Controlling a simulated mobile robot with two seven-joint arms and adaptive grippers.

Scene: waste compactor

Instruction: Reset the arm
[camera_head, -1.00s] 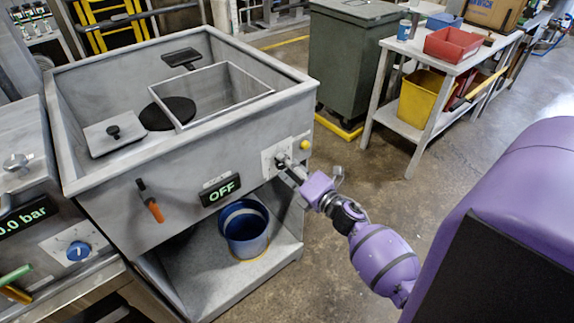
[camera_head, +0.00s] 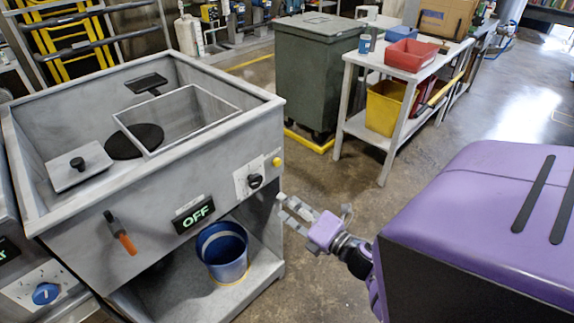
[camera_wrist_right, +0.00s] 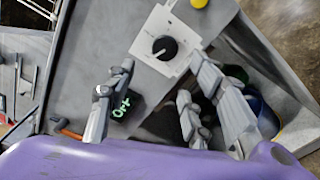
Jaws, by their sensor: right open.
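My right gripper (camera_head: 287,208) is open and empty, in the air to the right of the compactor's front panel. In the right wrist view its spread fingers (camera_wrist_right: 165,95) show with the front panel behind them. The compactor (camera_head: 75,225) is a grey, open-topped machine. Its black rotary knob (camera_head: 255,181) sits on a white plate and also shows in the right wrist view (camera_wrist_right: 165,47); the gripper is apart from it. The display (camera_head: 194,213) reads OFF in green. My left gripper is not in view.
A blue bucket (camera_head: 222,251) stands on the shelf under the compactor. An orange-handled lever (camera_head: 122,234) hangs on the front. A green bin (camera_head: 310,75) and a bench (camera_head: 400,75) with red and yellow containers stand behind. Open floor lies between the bench and my arm.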

